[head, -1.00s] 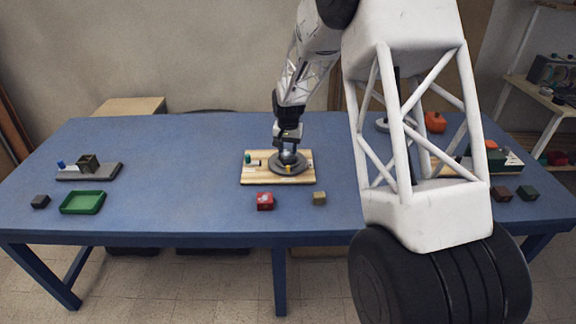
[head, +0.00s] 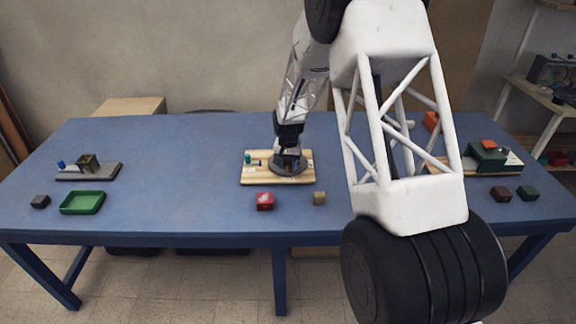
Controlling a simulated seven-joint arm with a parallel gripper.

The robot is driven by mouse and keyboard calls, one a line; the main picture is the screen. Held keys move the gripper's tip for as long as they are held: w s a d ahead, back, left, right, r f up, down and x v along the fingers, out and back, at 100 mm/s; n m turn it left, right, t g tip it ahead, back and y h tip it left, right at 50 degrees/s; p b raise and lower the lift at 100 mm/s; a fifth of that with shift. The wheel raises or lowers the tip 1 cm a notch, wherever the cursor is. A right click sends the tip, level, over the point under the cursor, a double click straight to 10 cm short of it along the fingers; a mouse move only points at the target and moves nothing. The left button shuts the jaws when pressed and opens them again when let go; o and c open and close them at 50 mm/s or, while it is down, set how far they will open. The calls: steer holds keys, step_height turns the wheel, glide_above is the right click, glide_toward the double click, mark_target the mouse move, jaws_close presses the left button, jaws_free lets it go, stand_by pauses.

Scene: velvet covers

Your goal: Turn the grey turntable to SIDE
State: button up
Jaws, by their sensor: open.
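The grey turntable (head: 288,169) is a round disc on a light wooden board (head: 255,178) at the middle of the blue table. A small green part (head: 248,158) stands on the board left of the disc. My gripper (head: 288,158) points down right over the turntable and covers much of its top. The jaws are open; whether they touch anything on the disc is too small to tell. The disc's marks and any SIDE label cannot be read.
A red block (head: 265,201) and a tan block (head: 319,198) lie in front of the board. A green tray (head: 82,202), a black block (head: 40,201) and a grey-based fixture (head: 95,172) are at left. A green device (head: 487,157) and dark blocks (head: 501,193) are at right.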

steer(key=shift+f, duration=0.35)
jaws_close()
